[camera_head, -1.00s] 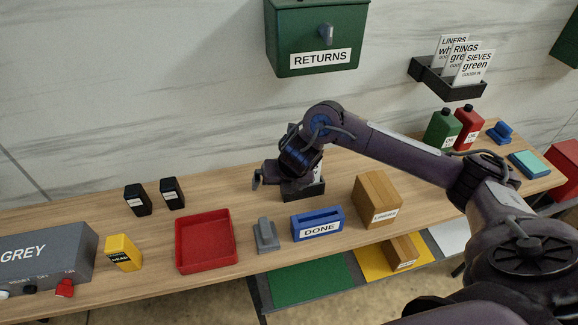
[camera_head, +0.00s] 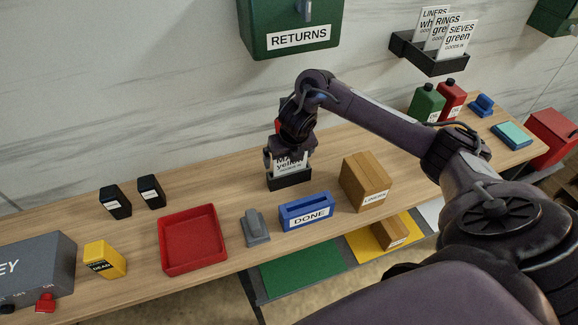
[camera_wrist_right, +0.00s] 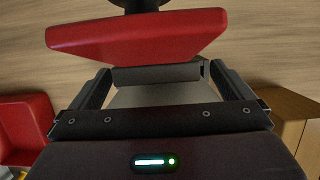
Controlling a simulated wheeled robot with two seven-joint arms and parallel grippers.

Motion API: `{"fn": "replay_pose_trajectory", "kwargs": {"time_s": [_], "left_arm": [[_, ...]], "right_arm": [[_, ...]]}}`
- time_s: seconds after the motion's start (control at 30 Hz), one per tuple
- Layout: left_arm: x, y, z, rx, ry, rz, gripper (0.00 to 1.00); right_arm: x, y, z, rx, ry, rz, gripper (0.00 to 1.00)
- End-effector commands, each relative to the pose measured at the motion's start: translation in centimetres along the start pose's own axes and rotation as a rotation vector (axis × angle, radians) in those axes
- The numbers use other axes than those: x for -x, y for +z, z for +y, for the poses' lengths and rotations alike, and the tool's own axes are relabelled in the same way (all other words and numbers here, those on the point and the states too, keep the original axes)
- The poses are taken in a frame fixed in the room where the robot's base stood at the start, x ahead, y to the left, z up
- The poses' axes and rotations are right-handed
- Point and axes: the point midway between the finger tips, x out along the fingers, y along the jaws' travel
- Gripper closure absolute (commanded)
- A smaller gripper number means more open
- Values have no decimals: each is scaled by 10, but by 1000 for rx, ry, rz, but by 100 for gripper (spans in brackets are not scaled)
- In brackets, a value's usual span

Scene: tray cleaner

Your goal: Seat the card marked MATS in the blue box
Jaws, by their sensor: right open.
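The card (camera_head: 290,163), its visible letters starting "MA" with "yellow" below, stands upright in a small black holder (camera_head: 290,181) on the bench. My right gripper (camera_head: 288,157) is at the card's upper part, pointing down, jaws open, hiding some of the lettering. In the right wrist view, a pale grey surface (camera_wrist_right: 165,95) shows between the two open fingers; I cannot tell whether they touch it. The blue box (camera_head: 305,222), labelled DONE, has a slot on top and stands in front of the holder, slightly right. My left gripper is not in view.
A grey object (camera_head: 255,230) and a red tray (camera_head: 163,252) lie left of the blue box. A wooden LINERS box (camera_head: 366,177) stands right. A red thing (camera_wrist_right: 135,35), unclear what, is close to the right gripper. A wall rack (camera_head: 430,57) holds other cards.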

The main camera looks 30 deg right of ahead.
Motion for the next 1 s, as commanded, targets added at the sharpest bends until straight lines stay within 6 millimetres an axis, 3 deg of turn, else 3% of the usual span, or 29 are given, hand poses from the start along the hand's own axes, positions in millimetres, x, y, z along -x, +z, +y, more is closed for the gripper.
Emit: {"fn": "replay_pose_trajectory", "kwargs": {"time_s": [0.27, 0.5, 0.87, 1.0], "left_arm": [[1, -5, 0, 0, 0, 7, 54], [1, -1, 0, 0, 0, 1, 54], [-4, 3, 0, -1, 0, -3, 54], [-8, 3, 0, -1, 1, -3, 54]], "right_arm": [[-4, 0, 0, 1, 0, 0, 0], [-4, 0, 0, 1, 0, -1, 31], [-2, 0, 0, 1, 0, -2, 31], [10, 1, 0, 3, 0, -5, 31]]}}
